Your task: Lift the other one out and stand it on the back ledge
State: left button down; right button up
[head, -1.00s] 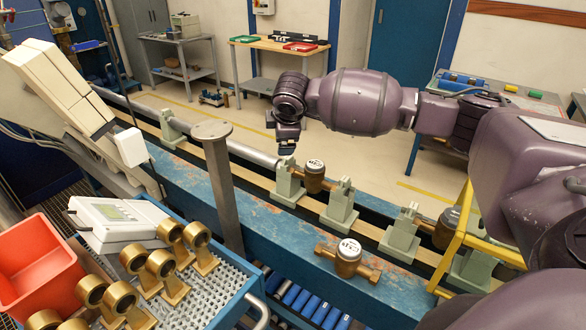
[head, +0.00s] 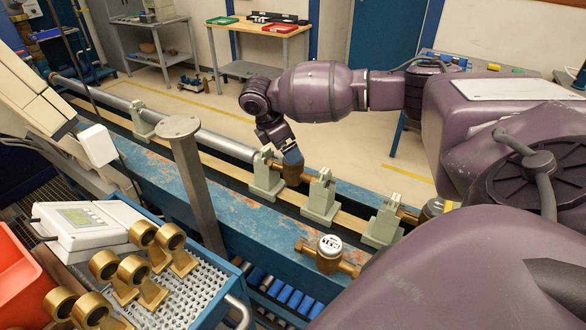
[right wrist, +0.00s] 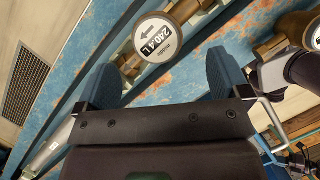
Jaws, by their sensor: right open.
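One brass meter (head: 292,172) sits in the bench line between two pale green cradles, its top hidden by my right gripper (head: 291,155). Another brass meter (head: 328,254), with a white face, stands apart on the blue near ledge. A third meter (head: 433,209) is in line farther right, partly hidden by my arm. In the right wrist view my right gripper (right wrist: 165,80) is open and empty. A meter with a "240.4 L" face (right wrist: 157,38) shows beyond the fingers; I cannot tell which meter it is. My left gripper is not in view.
Pale green cradles (head: 320,197) line the blue bench (head: 228,210). A grey post (head: 195,175) rises in front. A blue tray (head: 215,300) holds brass fittings and a white instrument (head: 85,222). A pipe (head: 205,135) runs left along the line.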

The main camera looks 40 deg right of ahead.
jog(key=shift+p+x, duration=0.45)
jog(key=shift+x, duration=2.55)
jog(key=shift+w+d, duration=0.1)
jog(key=shift+d, duration=0.1)
jog(key=shift+c, duration=0.3)
jog(key=shift+r, duration=0.15)
jog(key=c, duration=1.4)
notch_tip(320, 180, up, 20)
jog(key=b, duration=0.1)
jog(key=shift+b, duration=0.3)
